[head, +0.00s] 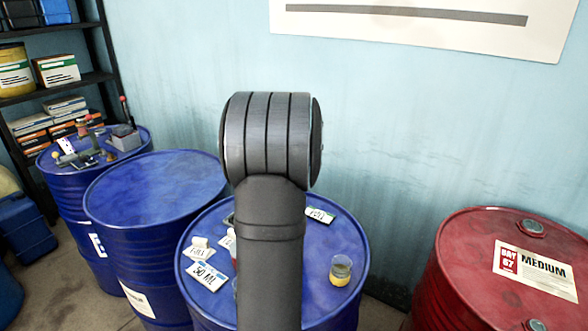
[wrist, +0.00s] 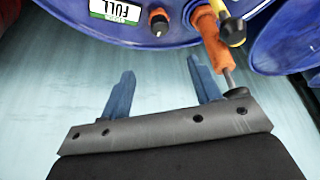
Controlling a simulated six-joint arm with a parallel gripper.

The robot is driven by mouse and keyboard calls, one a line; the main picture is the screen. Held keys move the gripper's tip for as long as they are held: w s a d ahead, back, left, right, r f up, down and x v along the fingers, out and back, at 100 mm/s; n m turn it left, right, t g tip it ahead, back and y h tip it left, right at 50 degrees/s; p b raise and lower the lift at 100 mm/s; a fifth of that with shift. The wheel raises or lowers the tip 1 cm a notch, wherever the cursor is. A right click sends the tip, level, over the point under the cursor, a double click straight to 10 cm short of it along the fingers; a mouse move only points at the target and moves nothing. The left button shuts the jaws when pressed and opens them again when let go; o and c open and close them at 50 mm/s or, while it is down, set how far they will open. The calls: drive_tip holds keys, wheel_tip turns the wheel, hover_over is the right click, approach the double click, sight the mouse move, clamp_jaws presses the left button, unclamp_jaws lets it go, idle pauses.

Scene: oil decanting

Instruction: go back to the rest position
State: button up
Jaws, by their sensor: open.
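My gripper (wrist: 163,76) shows in the wrist view with its two blue fingers well apart and nothing between them. In the head view my grey arm rises through the middle, and my gripper is hidden there. The blue drum (head: 352,240) stands behind my arm. On its top a small glass jar (head: 341,273) with yellow liquid stands upright at the right. A "50 ML" card (head: 207,276) lies at the left. In the wrist view the fingers point towards a blue drum edge (wrist: 185,38) at the top, apart from it.
A white "FULL" label (wrist: 115,11), a black-tipped orange part (wrist: 159,23) and an orange tool (wrist: 209,38) show near the fingers. A blue drum (head: 150,190) stands left, a red drum (head: 460,250) right. The wall (head: 400,130) is behind.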

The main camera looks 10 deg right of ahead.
drive_tip(key=x, duration=1.7)
drive_tip(key=shift+w+f, duration=0.1)
drive_tip(key=shift+f, duration=0.1)
drive_tip(key=shift+f, duration=0.1)
drive_tip(key=shift+a+m+g+h, duration=0.15)
drive_tip(key=shift+m+h, duration=0.35)
drive_tip(key=shift+m, duration=0.95)
drive_tip(key=shift+a+m+g+h, duration=0.1)
drive_tip(key=shift+m+g+h, duration=0.3)
drive_tip(key=shift+m, duration=1.05)
drive_tip(key=shift+r, duration=0.25)
drive_tip(key=v, duration=1.4)
drive_tip(key=shift+a, duration=0.2)
drive_tip(key=shift+r, duration=0.1)
